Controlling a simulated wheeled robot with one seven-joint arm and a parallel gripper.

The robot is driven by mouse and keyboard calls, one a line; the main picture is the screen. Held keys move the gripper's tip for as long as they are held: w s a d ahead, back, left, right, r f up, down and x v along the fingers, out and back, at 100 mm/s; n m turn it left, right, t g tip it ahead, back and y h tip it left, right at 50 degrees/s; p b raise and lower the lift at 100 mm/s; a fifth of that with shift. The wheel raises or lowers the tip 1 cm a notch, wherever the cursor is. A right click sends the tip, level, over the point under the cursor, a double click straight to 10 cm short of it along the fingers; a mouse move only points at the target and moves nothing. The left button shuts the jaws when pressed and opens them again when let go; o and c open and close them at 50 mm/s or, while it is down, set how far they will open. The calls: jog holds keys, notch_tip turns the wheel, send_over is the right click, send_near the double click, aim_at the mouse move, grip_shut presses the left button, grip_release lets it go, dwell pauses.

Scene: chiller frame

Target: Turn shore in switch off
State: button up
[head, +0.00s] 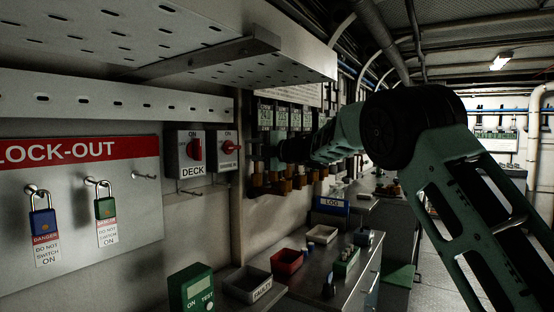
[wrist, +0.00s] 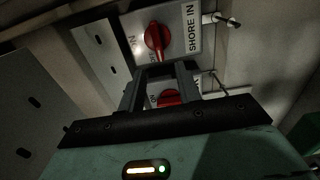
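The SHORE IN switch (wrist: 180,35) shows in the wrist view as a pale plate with a red rotary knob (wrist: 157,40) and a faint ON mark. The SHORE IN knob shows just past the fingertips; contact cannot be told. A second red knob (wrist: 168,98) shows between the fingers, its label mostly hidden. In the head view my gripper (head: 268,152) is near the wall, right of the switches. I cannot read SHORE IN there.
The DECK switch (head: 191,154) and another red-knobbed switch (head: 228,153) are on the wall. A lock-out board (head: 140,205) with a blue padlock (head: 42,222) and a green padlock (head: 104,207) is at left. A bench (head: 340,280) with trays lies below; a perforated shelf (head: 180,35) overhangs.

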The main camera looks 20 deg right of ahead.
jog(key=b+v, duration=0.2)
jog(key=v, duration=0.7)
jog(key=s+a+f+m+g+h+p, duration=0.3)
jog(key=s+a+f+m+g+h, duration=0.3)
jog(key=s+a+f+m, duration=1.05)
jog(key=s+f+g+h, duration=0.2)
jog(key=s+f+g, duration=0.2)
jog(key=s, duration=1.3)
jog(key=s+d+f+m+g+h, duration=0.1)
jog(key=s+f+g, duration=0.3)
jog(key=s, duration=1.2)
notch_tip(320, 180, down, 4)
jog(key=shift+s+d+r+g+h+p, duration=0.25)
jog(key=shift+s+g+h+p, duration=0.1)
jog(key=shift+h, duration=0.15)
